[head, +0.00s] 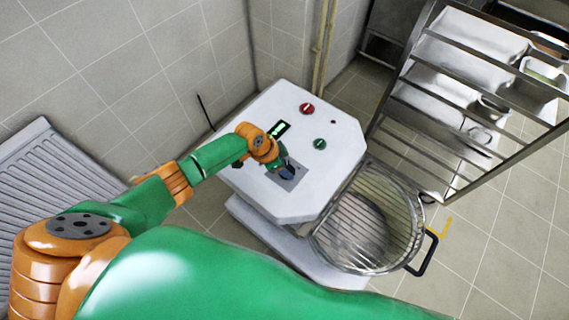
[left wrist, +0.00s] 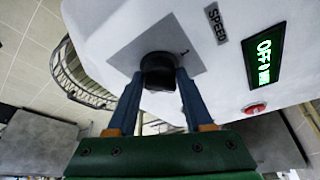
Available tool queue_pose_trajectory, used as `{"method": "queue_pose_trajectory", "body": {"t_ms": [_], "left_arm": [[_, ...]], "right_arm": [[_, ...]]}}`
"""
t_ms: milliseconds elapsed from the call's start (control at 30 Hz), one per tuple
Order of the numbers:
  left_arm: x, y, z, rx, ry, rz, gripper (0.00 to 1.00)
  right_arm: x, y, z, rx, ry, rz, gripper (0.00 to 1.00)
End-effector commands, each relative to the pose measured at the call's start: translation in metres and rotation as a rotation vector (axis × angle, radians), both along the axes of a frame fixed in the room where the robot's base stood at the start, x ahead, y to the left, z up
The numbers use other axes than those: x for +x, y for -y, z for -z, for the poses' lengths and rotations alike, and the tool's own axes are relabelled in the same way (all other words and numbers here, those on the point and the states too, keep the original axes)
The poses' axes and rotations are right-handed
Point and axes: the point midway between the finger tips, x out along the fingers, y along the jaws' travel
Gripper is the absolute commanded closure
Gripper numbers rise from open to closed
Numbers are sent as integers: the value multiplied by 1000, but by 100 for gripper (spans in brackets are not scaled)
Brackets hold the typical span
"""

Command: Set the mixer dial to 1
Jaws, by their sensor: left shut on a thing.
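The mixer (head: 325,150) is a white machine with a flat top panel in the middle of the head view. Its black dial (left wrist: 158,66) sits on a grey square plate (left wrist: 195,50), beside the word SPEED. My left gripper (head: 287,171) reaches down onto this plate, its two blue fingers on either side of the dial in the left wrist view (left wrist: 159,84), shut on it. In the head view the gripper mostly hides the dial. The green display (left wrist: 265,58) reads OFF; it also shows in the head view (head: 279,130). My right gripper is not in view.
A red button (head: 307,109) and a green button (head: 320,144) are on the panel. A wire guard (head: 368,220) covers the bowl at the mixer's lower right. A metal rack (head: 470,110) with trays stands close on the right. Tiled walls are behind; a ribbed grey surface (head: 60,190) is at left.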

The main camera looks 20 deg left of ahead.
Motion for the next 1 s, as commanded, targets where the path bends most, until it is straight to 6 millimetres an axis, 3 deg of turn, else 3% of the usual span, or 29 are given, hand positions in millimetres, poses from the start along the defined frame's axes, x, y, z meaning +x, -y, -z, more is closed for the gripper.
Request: {"method": "queue_pose_trajectory", "body": {"t_ms": [200, 500, 1000], "left_arm": [[-2, 3, -6, -4, -4, -183, 100], [-3, 4, -4, -4, -2, -467, 100], [-2, 6, -1, -3, -1, -831, 100]], "right_arm": [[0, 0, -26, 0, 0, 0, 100], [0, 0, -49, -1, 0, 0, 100], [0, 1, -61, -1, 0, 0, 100]]}}
